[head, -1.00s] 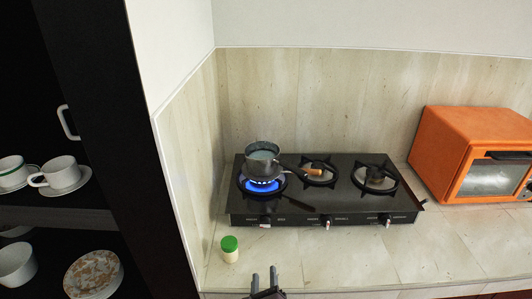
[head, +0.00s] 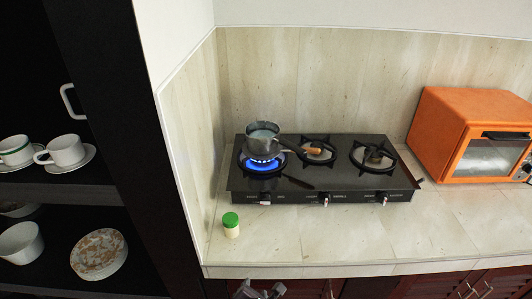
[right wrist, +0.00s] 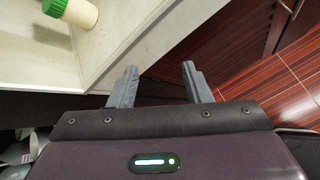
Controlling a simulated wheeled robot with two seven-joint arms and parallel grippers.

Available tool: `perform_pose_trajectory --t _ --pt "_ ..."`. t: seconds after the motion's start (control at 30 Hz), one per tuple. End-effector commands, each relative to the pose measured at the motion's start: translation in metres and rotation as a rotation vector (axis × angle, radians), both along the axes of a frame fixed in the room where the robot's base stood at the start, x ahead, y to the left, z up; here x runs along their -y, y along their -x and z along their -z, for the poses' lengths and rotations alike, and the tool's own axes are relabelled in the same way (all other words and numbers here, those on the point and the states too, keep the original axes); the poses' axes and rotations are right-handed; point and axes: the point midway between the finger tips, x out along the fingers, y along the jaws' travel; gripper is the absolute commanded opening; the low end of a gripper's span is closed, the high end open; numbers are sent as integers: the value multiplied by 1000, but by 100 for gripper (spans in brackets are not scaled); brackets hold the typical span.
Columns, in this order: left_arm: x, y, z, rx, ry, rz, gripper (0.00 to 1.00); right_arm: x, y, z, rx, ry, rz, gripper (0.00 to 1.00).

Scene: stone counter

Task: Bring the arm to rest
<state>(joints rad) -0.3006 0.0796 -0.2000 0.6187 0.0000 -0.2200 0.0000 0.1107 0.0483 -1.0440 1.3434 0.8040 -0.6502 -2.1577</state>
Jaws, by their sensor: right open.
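My right gripper (head: 258,291) shows at the bottom edge of the head view, in front of and below the counter's front edge. In the right wrist view its two fingers (right wrist: 158,82) are spread apart with nothing between them. The gripper is apart from the counter (head: 350,235) and from the green-lidded jar (head: 231,225), which stands upright near the counter's front left. The jar also shows at the top left of the right wrist view (right wrist: 72,10). My left gripper is not in view.
A black stove (head: 330,185) stands on the counter, with a pot (head: 263,140) over a lit blue burner (head: 262,164) at its left. An orange oven (head: 470,130) is at the right. Dark shelves (head: 60,190) with cups and plates stand at the left. Reddish cabinets (head: 310,288) lie below the counter.

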Motion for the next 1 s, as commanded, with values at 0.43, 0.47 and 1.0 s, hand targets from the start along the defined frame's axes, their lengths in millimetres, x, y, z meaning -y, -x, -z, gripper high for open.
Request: perform_pose_trajectory --t 0.43,0.47,1.0 --pt "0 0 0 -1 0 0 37 95 76 -71 -484 -1032 1097 44" --pt "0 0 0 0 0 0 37 105 80 -77 -491 -1065 1163 44" --pt "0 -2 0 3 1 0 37 210 145 -144 -384 -1295 1841 44"
